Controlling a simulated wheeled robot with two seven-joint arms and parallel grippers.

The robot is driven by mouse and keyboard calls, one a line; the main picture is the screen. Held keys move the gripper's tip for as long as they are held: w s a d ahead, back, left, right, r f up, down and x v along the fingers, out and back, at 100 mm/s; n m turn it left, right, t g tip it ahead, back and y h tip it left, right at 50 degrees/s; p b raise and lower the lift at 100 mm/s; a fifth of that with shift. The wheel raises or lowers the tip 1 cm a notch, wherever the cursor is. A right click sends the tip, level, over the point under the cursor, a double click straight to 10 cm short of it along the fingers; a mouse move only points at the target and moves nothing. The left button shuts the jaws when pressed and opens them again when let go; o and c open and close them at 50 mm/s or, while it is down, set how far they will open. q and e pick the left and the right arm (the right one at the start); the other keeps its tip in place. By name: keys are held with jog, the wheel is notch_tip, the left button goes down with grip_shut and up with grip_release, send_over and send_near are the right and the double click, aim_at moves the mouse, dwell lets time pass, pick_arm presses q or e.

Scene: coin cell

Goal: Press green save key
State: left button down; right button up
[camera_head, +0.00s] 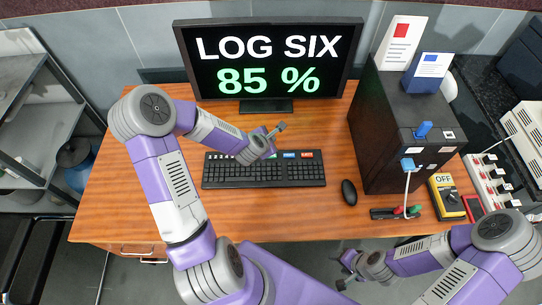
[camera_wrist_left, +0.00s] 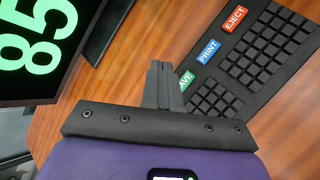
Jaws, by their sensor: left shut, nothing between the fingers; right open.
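The black keyboard (camera_head: 230,174) lies on the wooden desk. Its green save key (camera_wrist_left: 186,81) shows in the left wrist view, partly hidden by my fingers, with "AVE" readable. My left gripper (camera_head: 280,129) is shut and empty, over the keyboard's back edge. In the left wrist view its fingertips (camera_wrist_left: 159,68) are just left of the green key; I cannot tell whether they touch anything. The blue PRINT key (camera_wrist_left: 208,51) and red EJECT key (camera_wrist_left: 235,18) sit beside it. My right gripper (camera_head: 341,270) is open and empty, in front of the desk.
A monitor (camera_head: 270,100) behind the keyboard reads "LOG SIX 85 %". A mouse (camera_head: 349,192) lies right of the keyboard. A black cabinet (camera_head: 375,135) with two cards on top stands further right, beside a yellow "OFF" switch box (camera_head: 447,197). The desk's left side is clear.

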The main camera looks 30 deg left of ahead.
pick_arm(q)
jog(key=b, duration=0.5)
send_over(271, 157)
notch_tip(271, 157, down, 7)
jog(key=shift+s+f, duration=0.1)
jog(key=shift+s, duration=0.05)
jog(key=shift+f+b, duration=0.35)
jog(key=shift+b, duration=0.2)
dwell(1.1)
jog(key=shift+f+b, duration=0.4)
jog(key=shift+b, duration=0.1)
jog(key=shift+f+b, duration=0.35)
dwell(0.5)
jog(key=shift+r, duration=0.15)
jog(key=shift+r+p, duration=0.55)
jog(key=shift+r, duration=0.1)
jog(key=shift+r+p, duration=1.85)
jog(key=shift+r, duration=0.65)
